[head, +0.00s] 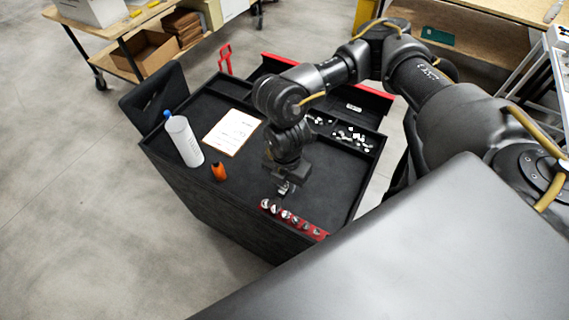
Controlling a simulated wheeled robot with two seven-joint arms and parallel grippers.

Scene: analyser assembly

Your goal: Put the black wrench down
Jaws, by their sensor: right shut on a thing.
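My right gripper (284,188) reaches down over the near part of the black cart top (245,195). It is shut on a small dark thing, which I take to be the black wrench. The gripper and the dark surface hide most of it, so its shape and tilt are unclear. I cannot tell whether it touches the cart top. My left gripper is out of view.
A red rail with several metal pieces (290,218) lies at the cart's near edge. A white bottle (185,142), an orange-black object (218,171) and a paper sheet (232,131) are to the left. Small parts (352,138) fill a tray behind.

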